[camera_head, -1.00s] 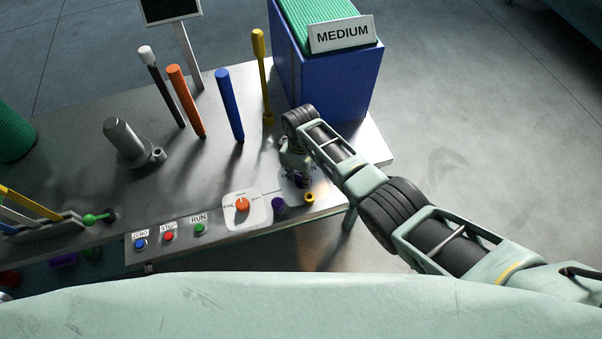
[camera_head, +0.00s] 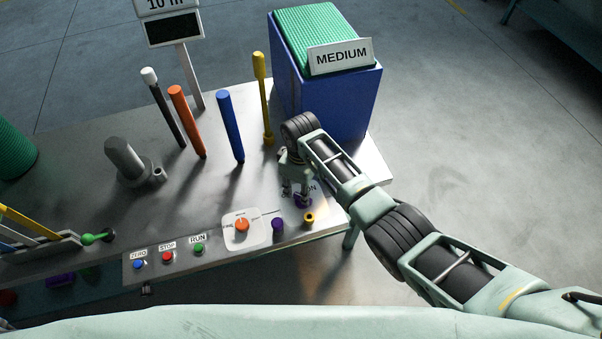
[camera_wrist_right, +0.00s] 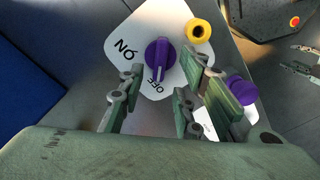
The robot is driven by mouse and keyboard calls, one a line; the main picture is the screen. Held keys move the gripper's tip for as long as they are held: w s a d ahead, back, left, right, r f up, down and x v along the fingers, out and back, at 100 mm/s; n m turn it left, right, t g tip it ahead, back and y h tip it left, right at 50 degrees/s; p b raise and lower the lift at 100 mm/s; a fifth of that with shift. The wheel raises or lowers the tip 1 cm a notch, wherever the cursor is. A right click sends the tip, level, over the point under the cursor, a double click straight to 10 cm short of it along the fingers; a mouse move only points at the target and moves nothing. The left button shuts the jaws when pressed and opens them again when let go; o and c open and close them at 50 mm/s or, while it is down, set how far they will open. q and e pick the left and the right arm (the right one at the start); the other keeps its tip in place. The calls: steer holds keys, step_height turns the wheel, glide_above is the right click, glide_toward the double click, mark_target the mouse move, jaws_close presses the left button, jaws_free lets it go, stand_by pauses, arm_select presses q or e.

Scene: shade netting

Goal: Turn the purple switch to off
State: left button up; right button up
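The purple switch (camera_wrist_right: 160,55) is a round knob with a raised ridge on a white plate (camera_wrist_right: 126,25) marked ON and OFF. In the right wrist view its ridge points toward the OFF label (camera_wrist_right: 155,91). In the head view the switch (camera_head: 303,202) is partly hidden by my right gripper (camera_head: 296,192), which hangs above it at the table's right front. In the wrist view the fingers of my right gripper (camera_wrist_right: 160,82) are spread apart, with the knob between and beyond their tips. I cannot tell whether any finger touches it.
A yellow ring-shaped knob (camera_head: 309,218) and another purple knob (camera_head: 278,224) stand close by. Left of them are an orange dial (camera_head: 241,226) and several push buttons. Behind stand a yellow rod (camera_head: 263,100) and a blue MEDIUM box (camera_head: 325,103). The table edge is near in front.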

step_height(320, 180, up, 8)
steer(key=shift+f, duration=0.15)
stand_by(0.6)
